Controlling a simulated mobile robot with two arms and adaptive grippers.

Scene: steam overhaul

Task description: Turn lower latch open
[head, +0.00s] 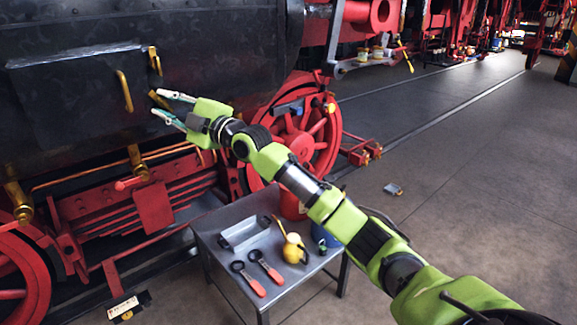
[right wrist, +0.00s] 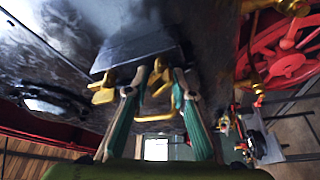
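The lower latch (head: 158,99) is a small yellow brass piece at the right edge of a dark panel (head: 75,100) on the locomotive's side. The upper latch (head: 154,61) is a similar piece above it and looks upright. My right gripper (head: 164,105) is open, its two fingers spread at the lower latch. In the right wrist view, a brass piece (right wrist: 159,74), seemingly the lower latch, shows between the fingertips of the gripper (right wrist: 158,86). Contact cannot be told. Another brass piece (right wrist: 103,88) lies left of the fingers. My left gripper is not in view.
A yellow handle (head: 124,91) stands out left of the latches. Brass fittings (head: 137,162) and a red wheel (head: 300,135) lie below and right. A grey table (head: 225,268) with tools stands below my right arm. Open floor (head: 470,150) extends right.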

